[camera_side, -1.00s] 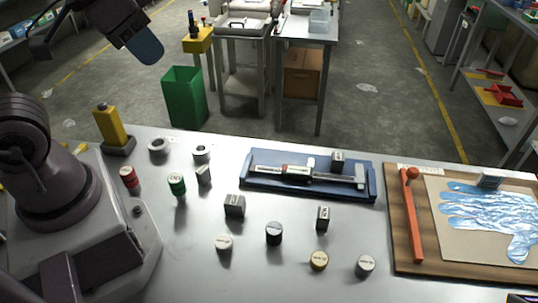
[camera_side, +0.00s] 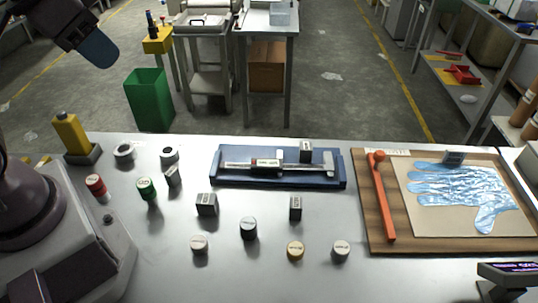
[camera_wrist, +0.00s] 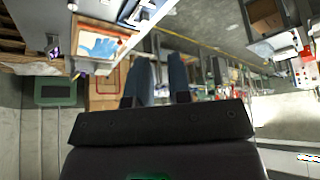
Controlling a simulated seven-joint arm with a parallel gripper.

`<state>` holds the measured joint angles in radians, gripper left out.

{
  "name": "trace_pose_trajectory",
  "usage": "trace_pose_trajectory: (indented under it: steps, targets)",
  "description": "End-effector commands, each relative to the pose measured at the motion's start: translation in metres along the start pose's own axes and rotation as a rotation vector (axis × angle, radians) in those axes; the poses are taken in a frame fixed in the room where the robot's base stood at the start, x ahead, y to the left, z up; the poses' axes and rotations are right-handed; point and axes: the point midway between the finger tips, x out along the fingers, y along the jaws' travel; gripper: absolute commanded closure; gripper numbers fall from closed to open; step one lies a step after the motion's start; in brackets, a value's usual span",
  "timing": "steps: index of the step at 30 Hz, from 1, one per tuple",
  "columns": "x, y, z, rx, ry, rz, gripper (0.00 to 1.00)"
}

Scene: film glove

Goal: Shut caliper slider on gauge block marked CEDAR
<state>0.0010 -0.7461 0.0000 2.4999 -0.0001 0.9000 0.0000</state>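The caliper (camera_side: 240,166) lies across a blue tray (camera_side: 225,181) at the back middle of the bench. A small dark grey block (camera_side: 306,147) stands by its right part; whether the jaws touch it is unclear. Similar blocks stand left of the tray (camera_side: 172,176), in front of it at left (camera_side: 207,206), and in front at right (camera_side: 295,209). Their labels are too small to read, so I cannot tell which says CEDAR. My gripper (camera_side: 97,48) hangs high at upper left, away from the blocks. In the wrist view its two blue fingers (camera_wrist: 160,82) stand apart with nothing visible between them.
Several round labelled pieces, including a dark one (camera_side: 248,229), stand among the blocks. A yellow upright (camera_side: 70,133) and two metal rings stand at back left.

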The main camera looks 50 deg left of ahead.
Motion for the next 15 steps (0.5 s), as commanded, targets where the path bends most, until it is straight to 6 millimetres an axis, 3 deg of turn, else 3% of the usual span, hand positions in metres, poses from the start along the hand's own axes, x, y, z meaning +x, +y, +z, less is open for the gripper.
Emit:
trace_pose_trajectory:
  steps: [1,3,8,15]
  targets:
    - [0.004,0.0,0.001,0.002,-0.018,0.001,0.7]
    - [0.013,0.001,0.003,0.006,-0.065,0.002,0.57]
    - [0.043,0.005,-0.009,0.027,-0.207,0.003,0.57]
    - [0.106,0.016,-0.045,0.149,-0.384,0.02,0.57]
